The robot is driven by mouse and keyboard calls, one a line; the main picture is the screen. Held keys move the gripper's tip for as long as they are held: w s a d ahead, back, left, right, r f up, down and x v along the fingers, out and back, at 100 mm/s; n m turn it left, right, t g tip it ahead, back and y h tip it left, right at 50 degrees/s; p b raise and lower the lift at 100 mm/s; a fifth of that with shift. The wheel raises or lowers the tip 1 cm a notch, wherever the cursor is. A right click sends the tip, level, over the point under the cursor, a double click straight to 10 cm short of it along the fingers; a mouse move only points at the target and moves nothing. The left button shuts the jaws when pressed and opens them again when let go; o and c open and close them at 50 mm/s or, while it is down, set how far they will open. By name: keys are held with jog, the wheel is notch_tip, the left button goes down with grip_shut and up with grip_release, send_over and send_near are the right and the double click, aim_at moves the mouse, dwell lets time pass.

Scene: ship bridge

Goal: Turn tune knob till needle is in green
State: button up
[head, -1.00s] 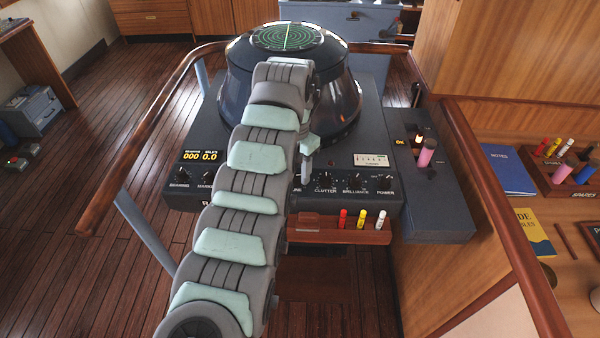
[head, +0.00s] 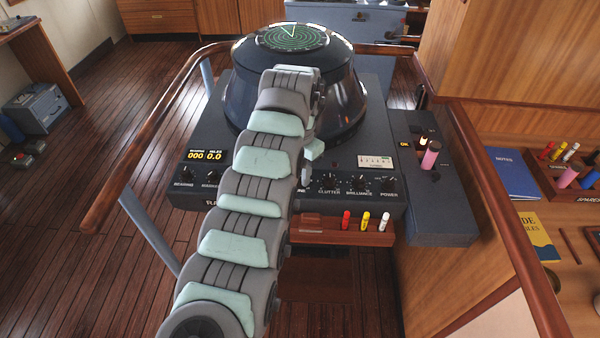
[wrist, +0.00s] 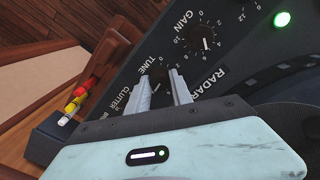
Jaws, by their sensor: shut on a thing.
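The tune knob (wrist: 158,77), small and dark, sits by the TUNE label on the radar panel in the wrist view. The two grey fingers of my gripper (wrist: 161,88) are closed in on either side of it, one to the left and one to the right. In the head view the knob is hidden behind my arm. A small white meter (head: 375,161) with a dark scale is on the console's right side. Its needle and any green zone are too small to read.
The gain knob (wrist: 205,43) is close beside the fingers. A green lamp (wrist: 282,19) is lit. Clutter, brilliance and power knobs line the console front to the right of my arm. A wooden tray (head: 325,228) of coloured pegs is below, and a wooden rail (head: 165,120) surrounds the console.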

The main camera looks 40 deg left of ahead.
jog(key=shift+f+b, duration=0.1)
jog(key=shift+b, duration=0.3)
grip_shut()
jog(key=shift+n+b, duration=0.3)
jog(key=n+b, duration=0.2)
jog(key=b, duration=0.1)
jog(key=shift+w+d+f, duration=0.1)
jog(key=shift+f, duration=0.1)
jog(key=n+b, duration=0.3)
jog(key=shift+r, duration=0.25)
jog(key=n, duration=0.4)
jog(key=shift+r, duration=0.2)
jog(key=n+p, duration=0.1)
jog(key=n, duration=0.2)
jog(key=shift+n+p, duration=0.3)
jog(key=shift+p, duration=0.1)
jog(key=shift+n+p, duration=0.45)
jog(key=shift+n, duration=0.85)
jog(key=shift+f, duration=0.1)
jog(key=o, duration=1)
grip_release()
